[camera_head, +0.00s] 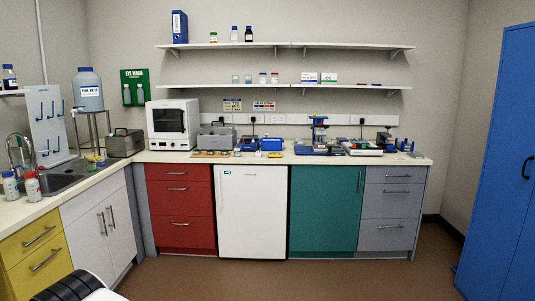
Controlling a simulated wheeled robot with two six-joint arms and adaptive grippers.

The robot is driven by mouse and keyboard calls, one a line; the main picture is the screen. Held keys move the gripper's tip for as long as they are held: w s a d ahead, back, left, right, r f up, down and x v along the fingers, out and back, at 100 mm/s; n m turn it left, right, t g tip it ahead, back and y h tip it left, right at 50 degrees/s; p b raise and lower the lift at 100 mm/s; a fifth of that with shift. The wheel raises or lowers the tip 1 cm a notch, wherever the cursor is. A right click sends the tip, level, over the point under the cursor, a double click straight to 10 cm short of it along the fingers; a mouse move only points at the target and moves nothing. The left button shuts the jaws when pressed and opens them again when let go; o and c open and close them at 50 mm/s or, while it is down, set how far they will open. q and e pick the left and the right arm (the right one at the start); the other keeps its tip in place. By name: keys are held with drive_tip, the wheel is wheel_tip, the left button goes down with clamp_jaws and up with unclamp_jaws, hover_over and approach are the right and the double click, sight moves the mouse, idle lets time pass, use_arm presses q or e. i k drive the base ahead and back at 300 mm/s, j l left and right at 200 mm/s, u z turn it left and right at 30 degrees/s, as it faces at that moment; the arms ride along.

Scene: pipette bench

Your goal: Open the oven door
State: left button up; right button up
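The oven (172,125) is a white box with a dark window in its front. It stands on the back counter, left of the middle, near the corner. Its door (169,122) looks shut. Neither of my grippers shows in the head view. A white and black part low at the left edge looks like part of my own arm, with no fingers visible on it.
A grey device (216,137) stands right of the oven and a grey box (125,143) left of it. Small items line the counter (270,157) in front. Cabinets, a white fridge (252,212) and open brown floor (300,278) lie below. A blue locker (500,165) stands right.

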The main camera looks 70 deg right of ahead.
sight(149, 106)
drive_tip(key=i+l+z, duration=0.15)
drive_tip(key=l+z, duration=0.25)
drive_tip(key=i+l+z, duration=0.2)
drive_tip(key=z, duration=0.2)
drive_tip(key=i+l+z, duration=0.2)
drive_tip(key=z, duration=0.25)
drive_tip(key=i+l+z, duration=0.1)
drive_tip(key=i+z, duration=0.55)
drive_tip(key=i, duration=1.4)
